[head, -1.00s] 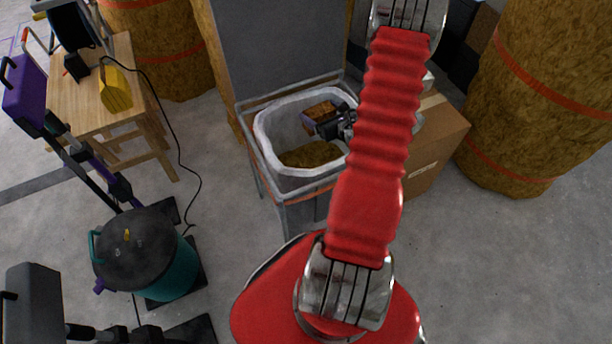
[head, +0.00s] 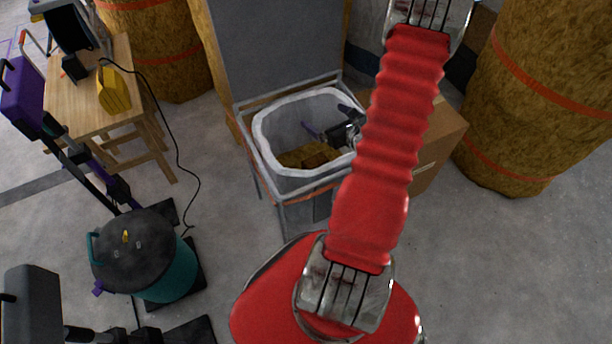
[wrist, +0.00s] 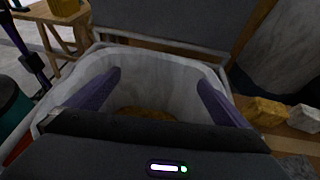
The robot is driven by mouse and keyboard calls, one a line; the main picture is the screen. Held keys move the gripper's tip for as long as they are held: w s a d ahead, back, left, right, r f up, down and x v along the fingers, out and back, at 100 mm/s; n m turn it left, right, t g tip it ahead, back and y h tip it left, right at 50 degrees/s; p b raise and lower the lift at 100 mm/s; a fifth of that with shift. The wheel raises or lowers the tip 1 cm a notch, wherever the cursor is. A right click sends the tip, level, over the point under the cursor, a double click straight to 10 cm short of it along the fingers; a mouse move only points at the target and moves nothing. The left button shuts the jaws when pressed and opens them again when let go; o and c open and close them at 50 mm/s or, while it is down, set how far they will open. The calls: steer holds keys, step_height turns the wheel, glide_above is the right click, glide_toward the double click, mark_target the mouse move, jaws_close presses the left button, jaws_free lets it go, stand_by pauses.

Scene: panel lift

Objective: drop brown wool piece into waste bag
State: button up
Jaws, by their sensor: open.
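The waste bag (head: 262,140) is a pale liner in a grey metal frame, its mouth open upward. Brown wool (head: 312,155) lies at the bottom inside it, with a blocky piece among it. The wool also shows low in the wrist view (wrist: 145,112), partly hidden by my gripper body. My gripper (head: 325,128) is over the bag's mouth. In the wrist view its two purple fingers (wrist: 158,92) are spread wide with nothing between them. My red arm hides the bag's right side in the head view.
A cardboard box (head: 440,140) stands right of the bag frame (head: 305,210). A tall grey panel (head: 280,45) rises behind it. Big wool rolls (head: 545,95) stand at the right. A wooden table (head: 85,100) and teal canister (head: 165,265) are at the left.

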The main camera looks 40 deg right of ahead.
steer(key=v, duration=0.8)
steer(key=shift+s, duration=0.3)
steer(key=shift+a+r, duration=0.1)
stand_by(0.4)
